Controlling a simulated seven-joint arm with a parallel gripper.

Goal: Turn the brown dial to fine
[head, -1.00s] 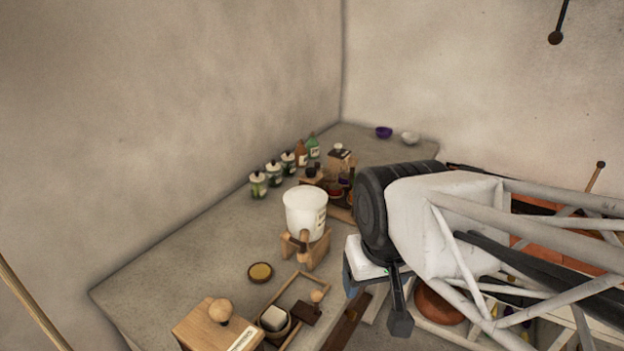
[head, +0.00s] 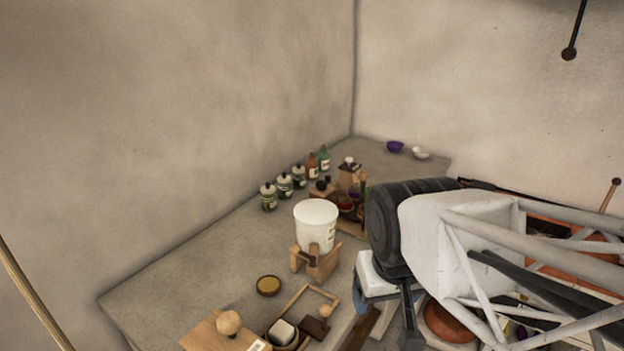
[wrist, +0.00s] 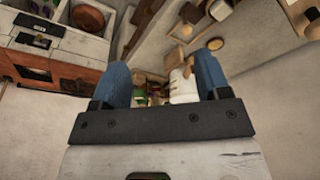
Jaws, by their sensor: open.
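I cannot make out the brown dial or any "fine" marking for certain. A small wooden box with a pale knob (head: 349,172) stands among jars at the back of the counter; its details are too small to read. My gripper (wrist: 163,76) has its two blue fingers wide apart, with nothing held between them. In the head view my arm covers the right part of the counter, and a blue finger shows below the wrist. Beyond the fingers, the wrist view shows the white tub (wrist: 183,87) and green-labelled bottles.
In the head view the white tub (head: 316,226) sits on a wooden stand. Several bottles (head: 284,184) line the wall. A round amber dish (head: 268,285) and a wooden box with a round knob (head: 228,322) are nearer. The counter (head: 190,265) is bare at left.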

